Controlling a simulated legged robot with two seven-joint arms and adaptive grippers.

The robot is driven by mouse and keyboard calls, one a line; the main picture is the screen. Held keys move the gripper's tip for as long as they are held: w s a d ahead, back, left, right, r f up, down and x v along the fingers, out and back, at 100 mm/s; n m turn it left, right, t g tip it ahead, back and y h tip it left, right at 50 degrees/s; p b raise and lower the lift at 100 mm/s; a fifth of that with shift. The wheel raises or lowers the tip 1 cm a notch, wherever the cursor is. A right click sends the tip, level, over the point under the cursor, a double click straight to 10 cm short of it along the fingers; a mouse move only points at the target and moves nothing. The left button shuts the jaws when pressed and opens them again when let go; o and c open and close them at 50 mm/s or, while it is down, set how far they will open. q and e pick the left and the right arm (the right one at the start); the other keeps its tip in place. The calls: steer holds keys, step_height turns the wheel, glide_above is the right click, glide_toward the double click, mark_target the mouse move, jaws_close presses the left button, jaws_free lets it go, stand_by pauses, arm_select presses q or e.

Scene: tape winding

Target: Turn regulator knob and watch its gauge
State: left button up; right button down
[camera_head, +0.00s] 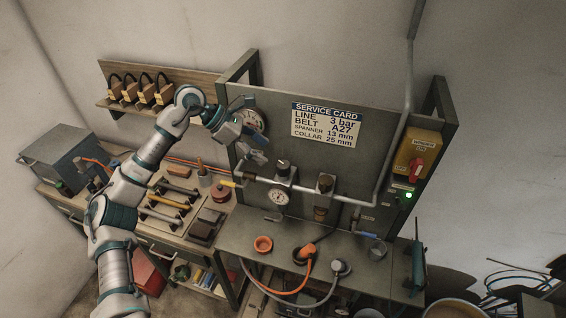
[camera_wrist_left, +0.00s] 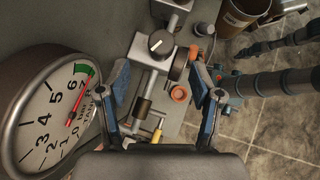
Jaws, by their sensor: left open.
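The regulator (camera_head: 284,176) with its dark knob (camera_head: 283,163) is on the pipe along the grey panel. In the left wrist view the knob (camera_wrist_left: 160,42) is a dark disc with a white mark. A small round gauge (camera_head: 279,197) hangs under the regulator; its reading is too small to tell. A large wall gauge (camera_head: 252,119) also shows in the wrist view (camera_wrist_left: 48,112), with a red needle pointing up near the 6 and 7. My left gripper (camera_head: 254,147) is open and empty, apart from the knob, above and left of it. My right gripper is out of view.
A service card (camera_head: 326,125) reads line 3 bar. A yellow-handled valve (camera_head: 230,183) sits left on the pipe. A yellow switch box (camera_head: 416,155) is at right. The space before the card is free.

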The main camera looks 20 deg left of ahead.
mark_target(281, 164)
arm_select(q)
steer(key=p+x, duration=0.1)
steer(key=x, duration=0.7)
steer(key=shift+d+f, duration=0.15)
steer(key=shift+d, duration=0.15)
steer(key=c, duration=1.1)
